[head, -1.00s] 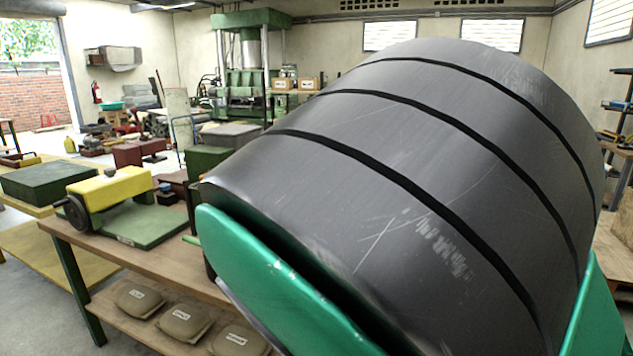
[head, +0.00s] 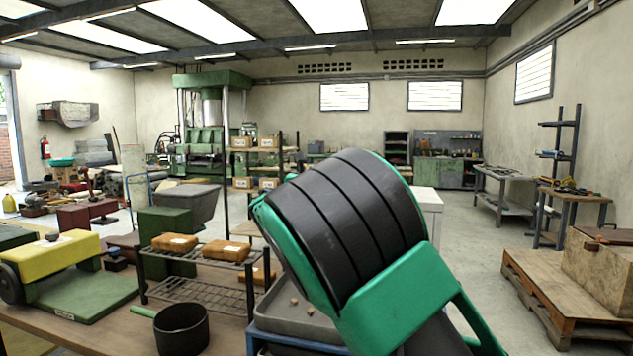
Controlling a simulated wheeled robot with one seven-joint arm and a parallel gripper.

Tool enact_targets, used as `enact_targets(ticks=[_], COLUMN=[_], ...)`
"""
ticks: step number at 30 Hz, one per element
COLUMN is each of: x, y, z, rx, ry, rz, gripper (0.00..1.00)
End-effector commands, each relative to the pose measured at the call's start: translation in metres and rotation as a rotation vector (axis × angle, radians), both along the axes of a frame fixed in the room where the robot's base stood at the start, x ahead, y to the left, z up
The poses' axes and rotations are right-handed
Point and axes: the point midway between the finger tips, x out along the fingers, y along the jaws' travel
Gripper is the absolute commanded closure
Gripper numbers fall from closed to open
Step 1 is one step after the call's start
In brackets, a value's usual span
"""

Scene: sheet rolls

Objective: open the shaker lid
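I cannot make out a shaker or its lid in the head view. A large dark ribbed cylinder in a green frame, which looks like a link of my own arm, fills the lower middle and hides part of the bench behind it. My gripper does not show, so its opening and anything in it cannot be seen.
A wooden bench (head: 100,324) at lower left holds a black pot (head: 181,330), a yellow and green machine (head: 60,258) and a wire rack (head: 205,284) with orange-brown packages. A grey tray (head: 290,312) lies partly behind the arm. A wooden pallet (head: 548,292) stands at right; open floor lies before it.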

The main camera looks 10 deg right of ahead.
Motion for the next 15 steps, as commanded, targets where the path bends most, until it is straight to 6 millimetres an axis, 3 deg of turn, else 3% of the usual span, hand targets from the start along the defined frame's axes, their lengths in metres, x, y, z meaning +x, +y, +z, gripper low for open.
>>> enact_targets(ticks=[6, 15], x=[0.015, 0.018], y=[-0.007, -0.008], z=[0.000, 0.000], rx=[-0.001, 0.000], ry=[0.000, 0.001], rz=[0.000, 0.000], gripper=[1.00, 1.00])
